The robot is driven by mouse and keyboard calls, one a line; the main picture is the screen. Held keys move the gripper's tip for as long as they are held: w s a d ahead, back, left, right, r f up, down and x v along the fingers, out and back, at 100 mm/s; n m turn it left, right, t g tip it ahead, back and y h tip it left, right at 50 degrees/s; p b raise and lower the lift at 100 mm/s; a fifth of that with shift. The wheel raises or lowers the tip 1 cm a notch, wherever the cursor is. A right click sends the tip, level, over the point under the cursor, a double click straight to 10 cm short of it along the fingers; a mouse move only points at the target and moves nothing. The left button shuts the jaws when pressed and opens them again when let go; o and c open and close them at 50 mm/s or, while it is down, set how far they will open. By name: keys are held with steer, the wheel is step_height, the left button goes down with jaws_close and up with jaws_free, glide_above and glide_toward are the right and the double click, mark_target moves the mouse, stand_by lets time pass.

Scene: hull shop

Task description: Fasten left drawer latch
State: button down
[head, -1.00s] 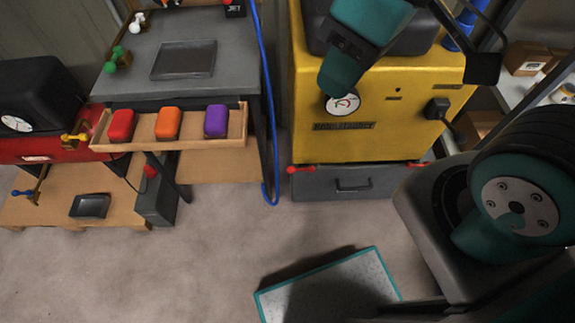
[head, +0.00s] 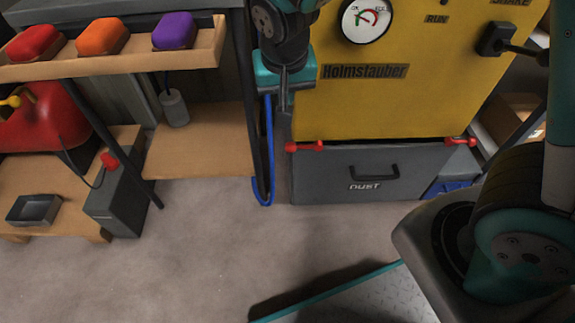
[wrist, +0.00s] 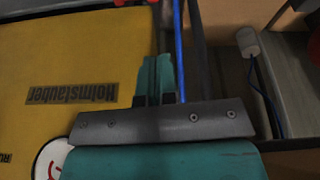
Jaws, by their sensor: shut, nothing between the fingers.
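The grey dust drawer (head: 330,178) sits under the yellow machine (head: 400,105). The left drawer latch (head: 305,147) is a red handle lying roughly level at the drawer's upper left corner. A red bit at the top edge of the wrist view (wrist: 133,2) looks like this latch, mostly cut off. A similar red right latch (head: 460,142) is at the upper right corner. My gripper (head: 284,105) points down by the machine's left edge, above the left latch and apart from it. It is shut and empty; its fingers also show in the wrist view (wrist: 157,75).
A blue hose (head: 269,150) hangs just left of the machine, close to my gripper. A workbench with a wooden tray (head: 130,62) of coloured blocks stands at left. A dark box (head: 117,200) stands below. The floor before the drawer is clear.

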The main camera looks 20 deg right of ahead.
mark_target(288, 145)
step_height(288, 145, down, 7)
steer(key=w+m+h+b, duration=0.1)
steer(key=w+b, duration=0.1)
steer(key=b, duration=0.1)
steer(key=shift+w+t, duration=0.2)
steer(key=shift+t, duration=0.2)
steer(key=b+x, duration=0.2)
steer(key=x, duration=0.2)
steer(key=b+x, duration=0.2)
steer(key=x, duration=0.3)
steer(key=s+b+x, duration=0.1)
steer(key=b+x, duration=0.2)
steer(key=x, duration=0.2)
steer(key=shift+d+f, duration=0.1)
steer(key=shift+d, duration=0.15)
steer(key=shift+a, duration=0.1)
